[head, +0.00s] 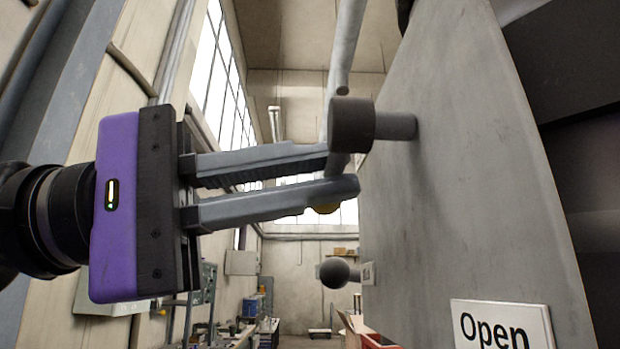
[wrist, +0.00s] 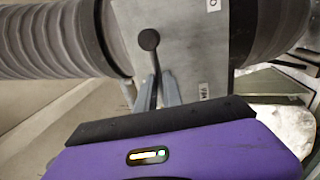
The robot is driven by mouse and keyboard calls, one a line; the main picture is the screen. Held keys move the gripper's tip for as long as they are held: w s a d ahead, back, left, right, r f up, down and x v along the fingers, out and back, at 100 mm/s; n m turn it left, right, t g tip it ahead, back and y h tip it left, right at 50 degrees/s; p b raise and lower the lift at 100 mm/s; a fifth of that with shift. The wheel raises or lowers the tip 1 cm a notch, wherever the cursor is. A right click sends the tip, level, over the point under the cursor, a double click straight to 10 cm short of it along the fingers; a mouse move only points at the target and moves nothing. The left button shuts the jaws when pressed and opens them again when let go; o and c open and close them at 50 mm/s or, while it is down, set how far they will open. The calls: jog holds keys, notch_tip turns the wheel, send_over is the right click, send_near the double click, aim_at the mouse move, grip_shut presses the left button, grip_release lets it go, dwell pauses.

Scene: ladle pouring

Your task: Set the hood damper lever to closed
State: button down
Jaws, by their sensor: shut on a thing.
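The hood damper lever shows in the wrist view as a slim dark rod (wrist: 154,66) running down from a round dark end (wrist: 149,40) to between my fingers. In the head view, a dark round hub (head: 351,125) sits on a stub out of the grey panel (head: 450,160), just above my fingertips. My gripper (head: 340,172), purple with grey fingers, reaches in from the left and is shut on the lever rod. It also shows in the wrist view (wrist: 158,88). A white "Open" label (head: 502,325) is on the panel's lower part. The fingers hide part of the rod.
A dark ball (head: 335,272) stands off the panel below my fingers. Ribbed ducts (wrist: 65,38) flank the panel in the wrist view. A small label (wrist: 203,91) there is too small to read. Workshop benches and a bright window lie far behind.

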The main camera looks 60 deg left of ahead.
jog(key=shift+s+r, duration=0.1)
dwell(0.3)
jog(key=c, duration=1.5)
grip_release()
jog(key=v, duration=0.8)
